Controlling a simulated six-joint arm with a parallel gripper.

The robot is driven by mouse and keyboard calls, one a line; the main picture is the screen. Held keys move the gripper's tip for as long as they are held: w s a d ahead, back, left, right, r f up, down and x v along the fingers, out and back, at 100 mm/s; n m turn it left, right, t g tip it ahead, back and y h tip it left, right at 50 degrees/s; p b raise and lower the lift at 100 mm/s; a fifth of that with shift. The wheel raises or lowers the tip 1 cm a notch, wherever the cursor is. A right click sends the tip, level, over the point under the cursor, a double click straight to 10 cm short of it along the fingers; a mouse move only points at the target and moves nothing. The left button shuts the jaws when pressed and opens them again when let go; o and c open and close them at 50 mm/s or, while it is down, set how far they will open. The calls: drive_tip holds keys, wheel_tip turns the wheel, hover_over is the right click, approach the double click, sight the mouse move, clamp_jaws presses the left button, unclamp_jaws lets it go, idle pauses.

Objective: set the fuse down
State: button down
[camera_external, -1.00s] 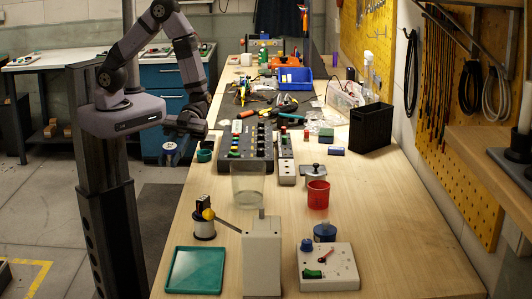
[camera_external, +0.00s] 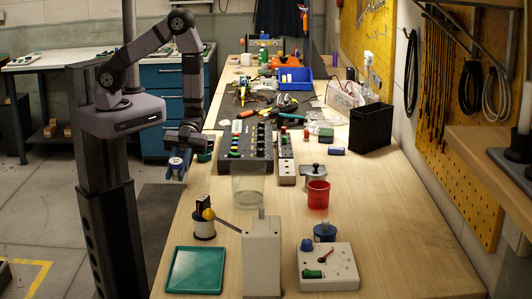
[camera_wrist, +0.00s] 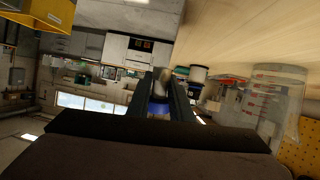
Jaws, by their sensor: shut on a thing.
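My gripper (camera_external: 178,166) hangs beside the left edge of the bench, level with the back of the clear beaker. It is shut on a blue-and-white round piece (camera_external: 176,161), which I take to be the fuse. In the wrist view the same fuse (camera_wrist: 158,107) sits between the two dark fingers (camera_wrist: 160,98), blue toward me and pale beyond. It is in the air, and its far end is hard to make out. A flat teal tray (camera_external: 194,284) lies empty at the bench's near left, well in front of the gripper.
A clear beaker (camera_external: 248,187), a spool-like holder (camera_external: 204,228), a grey box (camera_external: 261,262) with a yellow-knobbed lever, a dial box (camera_external: 328,270) and a red cup (camera_external: 318,194) stand nearby. A switch panel (camera_external: 245,150) lies behind. The bench's right front is clear.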

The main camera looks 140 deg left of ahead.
drive_tip(key=d+r+m+g+h+b, duration=0.1)
drive_tip(key=d+r+m+g+h, duration=0.15)
drive_tip(key=d, duration=0.75)
drive_tip(key=d+r+m+g+h+b, duration=0.1)
drive_tip(key=d+r+m+g+b, duration=0.15)
drive_tip(key=d, duration=0.65)
drive_tip(key=w+d+r+n+t+y, duration=0.35)
drive_tip(key=w+r+n+t, duration=0.2)
drive_tip(key=w+r, duration=0.45)
drive_tip(key=w+a+r+n+t+y, duration=0.25)
drive_tip(key=a+n+y, duration=0.2)
drive_tip(key=a, duration=0.35)
drive_tip(key=w+a+r+n+t+y, duration=0.1)
drive_tip(key=w+a+n+t+y, duration=0.3)
drive_tip(key=a, duration=0.3)
drive_tip(key=s+a+f+n+g+y, duration=0.1)
drive_tip(key=s+a+n+y, duration=0.3)
drive_tip(key=a, duration=0.4)
drive_tip(key=s+a+f+n+g+y, duration=0.2)
drive_tip(key=s+a+f+n+y, duration=0.1)
drive_tip(key=a+y, duration=0.4)
drive_tip(key=shift+s+a+f+n, duration=0.4)
drive_tip(key=shift+a+f, duration=0.3)
drive_tip(key=shift+a, duration=0.45)
